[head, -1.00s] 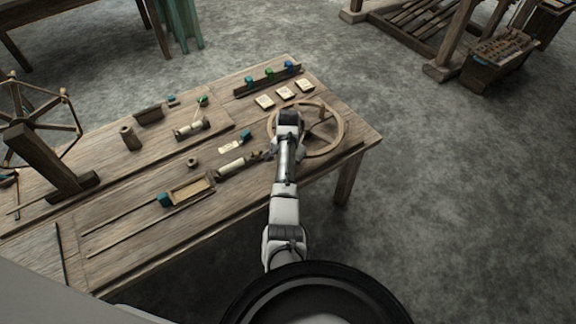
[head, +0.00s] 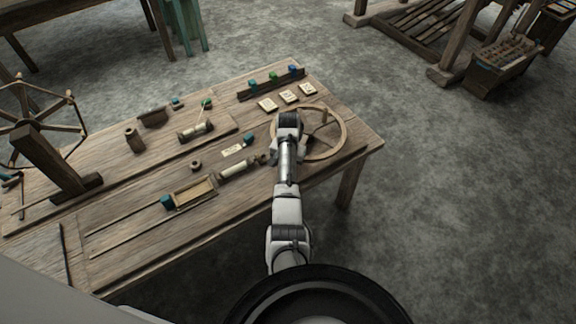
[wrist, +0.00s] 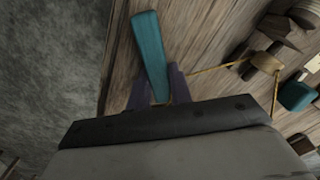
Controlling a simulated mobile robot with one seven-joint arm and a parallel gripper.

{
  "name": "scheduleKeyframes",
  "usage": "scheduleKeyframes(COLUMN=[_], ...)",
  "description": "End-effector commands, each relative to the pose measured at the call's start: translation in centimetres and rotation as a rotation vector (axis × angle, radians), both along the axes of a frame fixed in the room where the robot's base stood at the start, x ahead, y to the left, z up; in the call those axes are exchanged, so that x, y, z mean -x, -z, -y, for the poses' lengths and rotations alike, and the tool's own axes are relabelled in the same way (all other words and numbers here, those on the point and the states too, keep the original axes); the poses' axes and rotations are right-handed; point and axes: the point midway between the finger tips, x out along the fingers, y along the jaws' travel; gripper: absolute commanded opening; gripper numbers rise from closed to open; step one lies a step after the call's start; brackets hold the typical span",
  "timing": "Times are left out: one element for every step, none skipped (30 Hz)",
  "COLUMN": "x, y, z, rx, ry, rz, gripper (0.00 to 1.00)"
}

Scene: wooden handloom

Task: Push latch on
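A teal bar, which may be the latch, stands out in the wrist view (wrist: 150,55) over the wooden table top. My gripper (wrist: 162,90) has its two dark fingers on either side of the bar's lower end. I cannot tell whether the fingers press on it or only flank it. In the head view my arm reaches over the table's near right part, and its own links hide the fingertips and the teal bar.
A round wooden wheel (head: 342,135) lies beside my arm. A teal block shows in the head view (head: 248,139) and a teal piece in the wrist view (wrist: 298,97). A tan cord (wrist: 215,68) runs close right of my fingers. A shallow box (head: 195,190) lies left.

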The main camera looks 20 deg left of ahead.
Motion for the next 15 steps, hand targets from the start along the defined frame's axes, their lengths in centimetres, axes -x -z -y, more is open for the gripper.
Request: scheduleKeyframes(x=[-0.08, -0.07, -0.06, -0.05, -0.05, -0.03, -0.03, -0.02, -0.02, -0.01, -0.01, -0.01, -0.01, -0.02, -0.04], y=[-0.1, -0.09, -0.08, -0.07, -0.07, -0.05, -0.05, -0.04, -0.04, -0.03, -0.03, -0.05, -0.12, -0.23, -0.48], z=[-0.03, -0.03, -0.03, -0.04, -0.04, -0.04, -0.04, -0.04, -0.04, -0.03, -0.03, -0.04, -0.04, -0.04, -0.04], rx=[-0.001, -0.001, -0.001, -0.001, -0.001, 0.0, 0.0, 0.0, 0.0, 0.0, 0.0, 0.0, 0.0, 0.0, -0.001], ry=[-0.001, -0.001, 0.0, 0.0, 0.0, 0.0, 0.0, 0.0, 0.001, 0.001, 0.001, 0.001, 0.001, 0.001, 0.001], rz=[0.003, 0.003, 0.002, 0.002, 0.002, 0.002, 0.001, 0.001, 0.001, 0.001, 0.001, 0.001, 0.001, 0.001, 0.002], gripper=[0.28, 0.32, 0.37, 0.41, 0.42, 0.42, 0.42, 0.42, 0.42, 0.42, 0.42, 0.42, 0.42, 0.42, 0.42])
